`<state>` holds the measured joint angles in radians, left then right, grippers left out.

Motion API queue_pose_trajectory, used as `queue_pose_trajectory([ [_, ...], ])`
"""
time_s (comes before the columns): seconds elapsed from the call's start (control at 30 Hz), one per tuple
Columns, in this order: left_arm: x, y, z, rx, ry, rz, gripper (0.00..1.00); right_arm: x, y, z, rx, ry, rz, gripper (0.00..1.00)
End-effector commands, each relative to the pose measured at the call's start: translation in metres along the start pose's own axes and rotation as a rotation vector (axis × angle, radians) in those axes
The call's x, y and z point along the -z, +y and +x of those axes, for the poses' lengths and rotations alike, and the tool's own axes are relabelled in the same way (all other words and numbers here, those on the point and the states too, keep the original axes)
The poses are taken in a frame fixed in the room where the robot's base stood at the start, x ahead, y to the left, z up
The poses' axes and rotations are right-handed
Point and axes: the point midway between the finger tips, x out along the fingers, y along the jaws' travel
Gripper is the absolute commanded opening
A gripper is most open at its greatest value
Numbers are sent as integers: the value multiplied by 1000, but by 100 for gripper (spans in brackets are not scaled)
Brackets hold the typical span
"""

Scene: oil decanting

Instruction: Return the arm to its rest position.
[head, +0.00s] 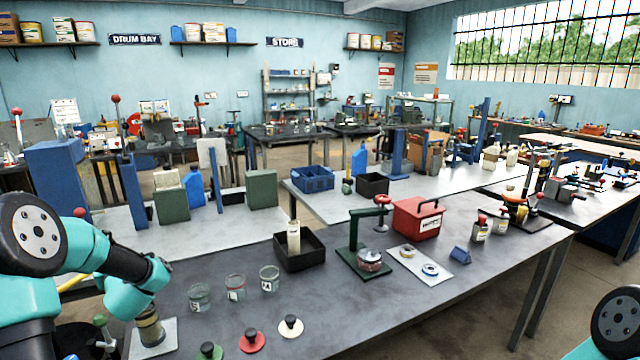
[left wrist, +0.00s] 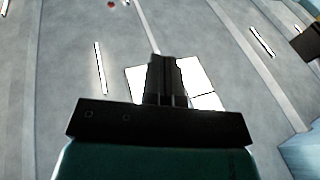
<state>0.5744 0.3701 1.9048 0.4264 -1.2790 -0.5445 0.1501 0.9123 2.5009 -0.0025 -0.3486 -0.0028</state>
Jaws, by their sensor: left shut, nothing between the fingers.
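In the head view my left arm comes in at the left edge, with a dark link and teal sections over the table's near left corner. I cannot make out its fingers there. In the left wrist view my left gripper (left wrist: 167,80) has its two dark fingers together, with nothing between them. Behind it is a pale grey surface with white strips and bright white panels. Only a teal and black part of my right arm shows at the head view's lower right corner. Its gripper is out of view.
On the grey table (head: 420,300) several glass beakers (head: 235,288) and lidded knobs (head: 252,341) stand near the left arm. A can (head: 150,326) is close to it. A black tray (head: 300,258) holds a bottle. A green press (head: 362,250) and red box (head: 417,219) stand farther right.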

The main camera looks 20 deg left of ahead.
Motion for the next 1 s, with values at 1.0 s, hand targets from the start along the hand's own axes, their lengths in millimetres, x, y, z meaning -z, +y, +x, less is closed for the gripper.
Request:
queue_pose_trajectory([
  [1.0,-24,10,80,-1,0,0,0,0,0,0,0,0,0,0],
])
